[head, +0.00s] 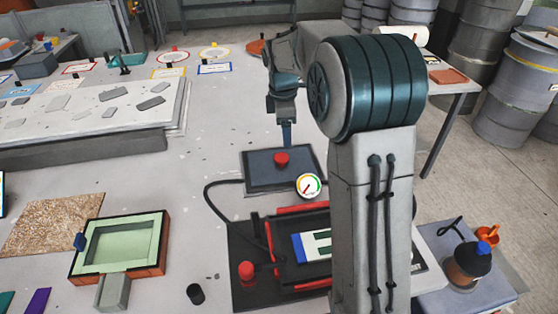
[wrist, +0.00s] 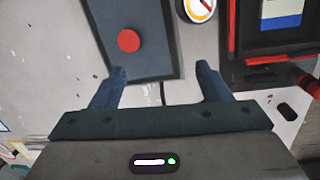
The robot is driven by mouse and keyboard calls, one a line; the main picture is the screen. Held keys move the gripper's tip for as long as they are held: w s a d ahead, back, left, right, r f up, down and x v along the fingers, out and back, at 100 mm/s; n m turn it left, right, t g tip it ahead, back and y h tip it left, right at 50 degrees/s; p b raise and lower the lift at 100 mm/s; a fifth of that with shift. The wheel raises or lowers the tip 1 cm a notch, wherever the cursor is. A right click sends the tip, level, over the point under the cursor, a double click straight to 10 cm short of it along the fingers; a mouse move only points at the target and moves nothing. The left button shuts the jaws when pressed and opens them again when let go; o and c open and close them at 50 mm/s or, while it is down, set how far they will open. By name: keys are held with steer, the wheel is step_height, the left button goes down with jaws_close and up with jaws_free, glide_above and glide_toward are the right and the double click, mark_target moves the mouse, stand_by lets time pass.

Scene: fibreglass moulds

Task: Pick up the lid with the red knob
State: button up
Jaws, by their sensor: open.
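The lid (head: 257,180) is a flat dark grey-blue rectangle with a round red knob (head: 281,159) on top. It lies on the light table, just left of the upper part of my arm in the head view. In the wrist view the lid (wrist: 149,60) and its red knob (wrist: 129,41) show ahead of the fingers, left of centre. My gripper (wrist: 161,82) is open and empty, with its two blue fingers apart. In the head view my gripper (head: 287,134) points down just behind the knob; I cannot tell its exact height.
A round gauge (head: 309,186) sits right by the lid's front corner. A black and red machine (head: 244,290) with a red button (head: 246,270) stands in front, a black cable looping left of it. A green mould (head: 125,240) lies front left. Clear table lies left of the lid.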

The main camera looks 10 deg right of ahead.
steer(key=w+f+n, duration=0.6)
steer(key=w, duration=0.3)
steer(key=p, duration=0.1)
glide_above(281, 157)
steer(key=f, duration=0.8)
steer(key=shift+s+a, duration=0.1)
steer(key=shift+a, duration=0.15)
steer(key=shift+d+f+p, duration=0.15)
steer(key=shift+f+p, duration=0.35)
steer(key=shift+f, duration=0.85)
steer(key=shift+d+f+p, duration=0.15)
steer(key=shift+f+p, duration=0.3)
steer(key=shift+f, duration=0.9)
steer(key=shift+r, duration=0.1)
steer(key=c, duration=1.3)
